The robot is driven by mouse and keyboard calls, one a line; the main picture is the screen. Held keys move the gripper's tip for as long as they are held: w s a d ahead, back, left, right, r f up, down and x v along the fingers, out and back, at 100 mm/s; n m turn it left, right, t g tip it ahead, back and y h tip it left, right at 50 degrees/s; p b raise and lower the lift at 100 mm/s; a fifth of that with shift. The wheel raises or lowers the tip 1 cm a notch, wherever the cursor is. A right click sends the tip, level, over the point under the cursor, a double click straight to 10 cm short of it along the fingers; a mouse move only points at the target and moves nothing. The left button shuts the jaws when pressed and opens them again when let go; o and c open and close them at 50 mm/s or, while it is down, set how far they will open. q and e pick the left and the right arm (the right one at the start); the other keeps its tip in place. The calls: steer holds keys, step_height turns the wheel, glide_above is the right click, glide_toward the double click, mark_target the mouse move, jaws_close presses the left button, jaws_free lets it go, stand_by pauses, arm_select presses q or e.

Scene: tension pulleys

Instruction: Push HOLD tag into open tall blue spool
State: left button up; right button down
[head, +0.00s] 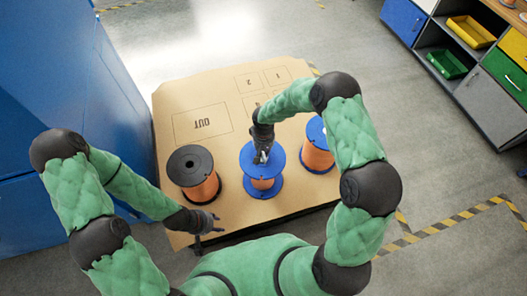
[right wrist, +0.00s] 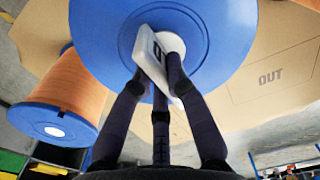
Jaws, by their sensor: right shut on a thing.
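The middle blue spool (head: 250,152) with orange winding stands upright on the tan board. Its round blue top flange (right wrist: 215,50) fills the upper right wrist view, with a pale hub at its centre. My right gripper (head: 262,156) is above this hub, its fingers shut on a white tag (right wrist: 146,48) with dark lettering, partly hidden by the fingers. The tag is tilted and overlaps the hub in that view; I cannot tell how far it is inside. My left gripper (head: 207,222) is empty and looks open near the board's front left edge.
A black-topped orange spool (head: 190,163) stands to the left and another blue spool (head: 318,150) to the right, close by; the latter shows in the right wrist view (right wrist: 60,85). The board's OUT area (head: 203,123) is clear. A blue cabinet (head: 60,80) is at left.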

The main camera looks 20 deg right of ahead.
stand_by(0.4)
steer(key=c, duration=1.2)
jaws_free()
steer(key=shift+f, duration=0.1)
steer(key=shift+o, duration=0.2)
step_height(320, 180, up, 12)
steer(key=shift+s, duration=0.1)
